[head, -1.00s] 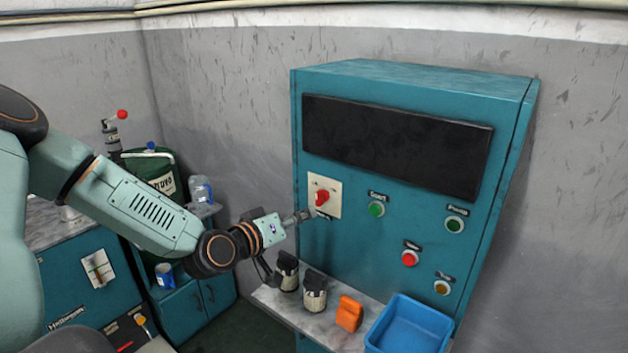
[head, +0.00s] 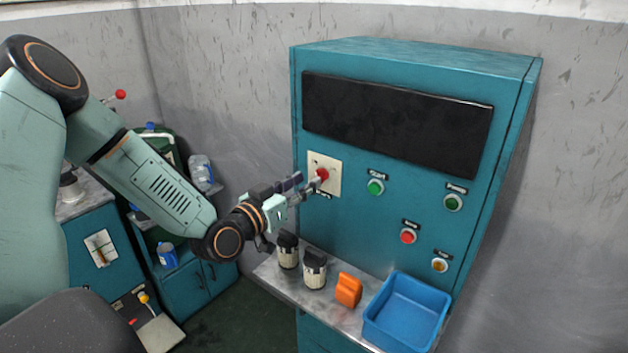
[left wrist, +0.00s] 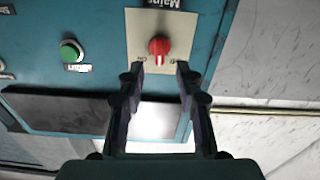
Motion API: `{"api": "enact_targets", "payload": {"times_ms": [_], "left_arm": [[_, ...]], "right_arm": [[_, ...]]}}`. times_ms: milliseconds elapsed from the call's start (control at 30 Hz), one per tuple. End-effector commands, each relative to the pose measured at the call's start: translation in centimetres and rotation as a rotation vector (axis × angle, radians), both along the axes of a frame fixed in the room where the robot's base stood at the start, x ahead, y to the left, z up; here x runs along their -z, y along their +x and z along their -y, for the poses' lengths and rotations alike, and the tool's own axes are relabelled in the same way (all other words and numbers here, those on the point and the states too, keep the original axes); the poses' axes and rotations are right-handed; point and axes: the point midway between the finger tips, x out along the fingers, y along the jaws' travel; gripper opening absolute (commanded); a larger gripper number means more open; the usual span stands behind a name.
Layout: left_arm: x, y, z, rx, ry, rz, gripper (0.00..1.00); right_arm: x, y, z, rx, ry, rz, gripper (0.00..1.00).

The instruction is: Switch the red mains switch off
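My left gripper (head: 311,187) is close in front of the plate and partly covers the knob in the head view. In the left wrist view my left gripper (left wrist: 159,70) is open, its two fingers apart, with the knob lined up between and just beyond the tips. Contact cannot be told. My right gripper is not in view.
Green start button (head: 375,187), green pump button (head: 453,202), red button (head: 408,236) and amber button (head: 439,265) lie right of the switch. Below, the ledge holds dark-topped containers (head: 314,270), an orange object (head: 348,290) and a blue bin (head: 405,312).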

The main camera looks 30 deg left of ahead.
Motion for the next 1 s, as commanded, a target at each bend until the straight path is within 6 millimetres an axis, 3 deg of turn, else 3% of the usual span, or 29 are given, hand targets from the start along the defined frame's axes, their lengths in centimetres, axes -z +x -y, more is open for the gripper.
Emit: {"api": "enact_targets", "payload": {"times_ms": [400,833,1000], "left_arm": [[0.0,3.7,0.4,0.001,0.002,0.0,0.35],[-0.1,4.2,0.4,0.001,-0.002,0.001,0.35],[-0.1,4.2,0.4,0.001,-0.002,0.001,0.2]], "right_arm": [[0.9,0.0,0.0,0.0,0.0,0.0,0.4],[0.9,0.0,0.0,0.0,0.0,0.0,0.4],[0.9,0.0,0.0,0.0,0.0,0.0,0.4]]}}
